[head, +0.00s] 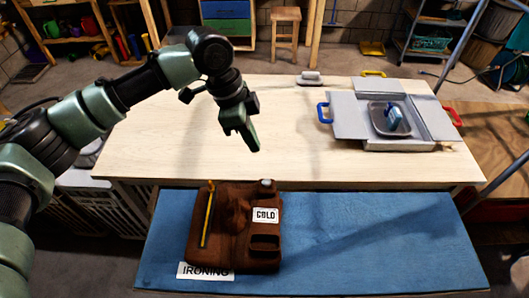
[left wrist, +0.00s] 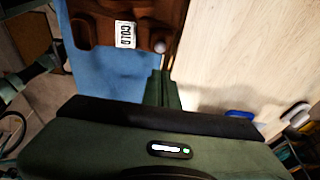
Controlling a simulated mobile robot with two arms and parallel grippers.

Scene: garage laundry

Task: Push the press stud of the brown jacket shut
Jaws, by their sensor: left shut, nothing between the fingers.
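The brown jacket (head: 228,232) lies folded on the blue mat (head: 365,245), with a white COLD label on it. It also shows at the top of the left wrist view (left wrist: 152,10). A small round grey press stud (left wrist: 159,46) sits at the jacket's corner nearest the wooden table; in the head view it shows at the top right corner (head: 266,183). I cannot tell whether it is closed. My left gripper (head: 255,148) is shut and empty, above the table's near edge, just beyond the stud. Its fingers point toward the stud in the left wrist view (left wrist: 162,75).
A yellow strip (head: 207,215) lies along the jacket's left side. An IRONING label (head: 205,271) is at the mat's front. On the wooden table (head: 190,140) stand a grey box with open flaps (head: 400,145) at right and a small grey object (head: 309,78) at the back. The table's middle is clear.

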